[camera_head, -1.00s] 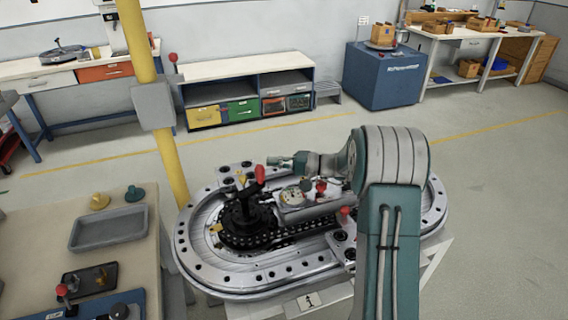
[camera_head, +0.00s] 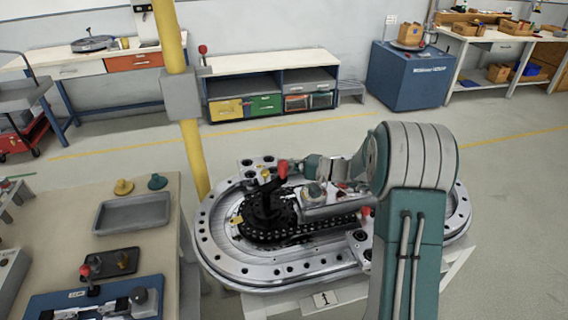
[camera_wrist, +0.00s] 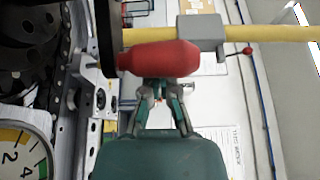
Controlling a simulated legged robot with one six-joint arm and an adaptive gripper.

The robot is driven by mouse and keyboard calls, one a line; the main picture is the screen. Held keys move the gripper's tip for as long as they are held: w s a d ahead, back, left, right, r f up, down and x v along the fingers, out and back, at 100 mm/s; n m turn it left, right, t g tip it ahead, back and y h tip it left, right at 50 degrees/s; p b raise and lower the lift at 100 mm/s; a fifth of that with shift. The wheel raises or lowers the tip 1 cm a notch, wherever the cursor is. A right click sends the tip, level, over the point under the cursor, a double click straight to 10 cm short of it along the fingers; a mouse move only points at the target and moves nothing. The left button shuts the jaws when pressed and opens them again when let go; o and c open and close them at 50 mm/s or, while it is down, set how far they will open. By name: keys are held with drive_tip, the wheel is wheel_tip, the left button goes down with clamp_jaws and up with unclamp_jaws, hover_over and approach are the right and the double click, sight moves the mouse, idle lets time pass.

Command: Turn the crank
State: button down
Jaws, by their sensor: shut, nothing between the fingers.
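The crank (camera_head: 268,193) is a black arm on a dark toothed hub at the left end of the oval metal track. Its red handle (camera_head: 282,170) leans up in the head view. In the wrist view the red handle (camera_wrist: 160,58) lies across the picture just beyond the fingertips. My gripper (camera_wrist: 160,88) is shut and empty, with its fingertips close to the handle's side. Whether they touch it I cannot tell. In the head view my gripper (camera_head: 299,165) is small and just right of the handle.
The oval track (camera_head: 225,262) stands on a pale stand. A yellow post (camera_head: 190,130) rises behind its left end. A bench with a grey tray (camera_head: 133,213) is at the left. A dial gauge (camera_wrist: 22,150) is at the wrist view's lower left. Floor beyond the track is clear.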

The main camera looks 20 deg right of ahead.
drive_tip(key=shift+s+d, duration=0.4)
drive_tip(key=shift+s, duration=0.35)
